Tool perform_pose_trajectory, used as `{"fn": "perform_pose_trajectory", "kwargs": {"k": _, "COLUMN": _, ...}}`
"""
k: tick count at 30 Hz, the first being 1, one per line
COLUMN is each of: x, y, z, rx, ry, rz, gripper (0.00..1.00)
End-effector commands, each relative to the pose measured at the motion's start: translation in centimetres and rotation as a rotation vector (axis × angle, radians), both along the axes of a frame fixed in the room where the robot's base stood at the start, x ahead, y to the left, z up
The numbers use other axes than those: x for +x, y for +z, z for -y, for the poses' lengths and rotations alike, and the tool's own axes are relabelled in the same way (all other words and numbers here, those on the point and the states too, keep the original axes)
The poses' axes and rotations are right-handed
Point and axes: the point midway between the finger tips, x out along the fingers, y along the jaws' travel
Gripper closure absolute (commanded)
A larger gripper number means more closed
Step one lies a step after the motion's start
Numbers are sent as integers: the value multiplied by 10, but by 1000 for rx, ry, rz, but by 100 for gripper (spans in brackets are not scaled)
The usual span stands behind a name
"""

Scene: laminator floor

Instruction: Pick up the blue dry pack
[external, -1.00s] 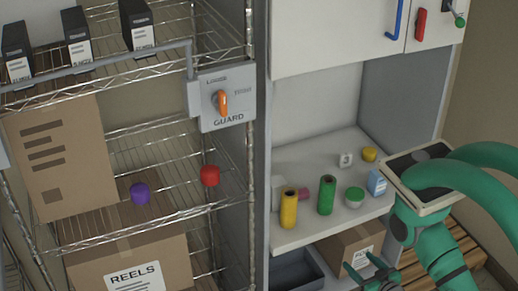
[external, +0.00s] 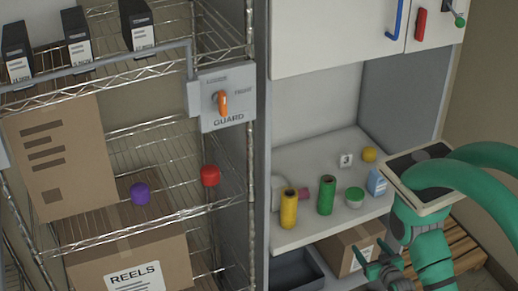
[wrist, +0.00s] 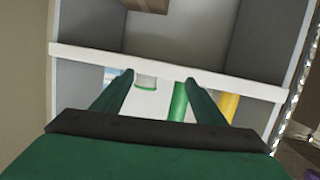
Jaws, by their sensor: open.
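The blue dry pack (external: 377,182) is a small light-blue and white box. It stands upright at the right end of the white shelf (external: 310,232), beside a green-and-white tub (external: 354,197). In the wrist view a bit of blue (wrist: 110,73), likely the pack, shows by the left finger, mostly hidden. My gripper (external: 369,250) is in front of and below the shelf edge, apart from the pack. Its two fingers are spread with nothing between them; they also show in the wrist view (wrist: 158,80).
A green roll (external: 327,195), a yellow roll (external: 289,208), a white cube (external: 346,160) and a yellow item (external: 369,154) share the shelf. A cardboard box (external: 345,245) and a dark bin (external: 298,272) sit below. A wire rack (external: 150,235) stands at left.

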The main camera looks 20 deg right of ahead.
Motion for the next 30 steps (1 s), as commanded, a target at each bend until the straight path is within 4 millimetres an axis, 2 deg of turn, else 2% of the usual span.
{"fn": "perform_pose_trajectory", "kwargs": {"k": 1, "x": 13, "y": 2, "z": 19, "rx": -8, "ry": -41, "rz": 5, "gripper": 34}}
{"fn": "perform_pose_trajectory", "kwargs": {"k": 3, "x": 25, "y": 4, "z": 44, "rx": -14, "ry": -86, "rz": -1, "gripper": 34}}
{"fn": "perform_pose_trajectory", "kwargs": {"k": 9, "x": 52, "y": 17, "z": 111, "rx": -24, "ry": -183, "rz": -12, "gripper": 34}}
{"fn": "perform_pose_trajectory", "kwargs": {"k": 15, "x": 68, "y": 42, "z": 171, "rx": -32, "ry": -232, "rz": -6, "gripper": 34}}
{"fn": "perform_pose_trajectory", "kwargs": {"k": 18, "x": 76, "y": 56, "z": 192, "rx": -29, "ry": -227, "rz": -2, "gripper": 34}}
{"fn": "perform_pose_trajectory", "kwargs": {"k": 23, "x": 98, "y": 72, "z": 208, "rx": -6, "ry": -168, "rz": -8, "gripper": 34}}
{"fn": "perform_pose_trajectory", "kwargs": {"k": 30, "x": 142, "y": 84, "z": 196, "rx": 45, "ry": 20, "rz": -62, "gripper": 34}}
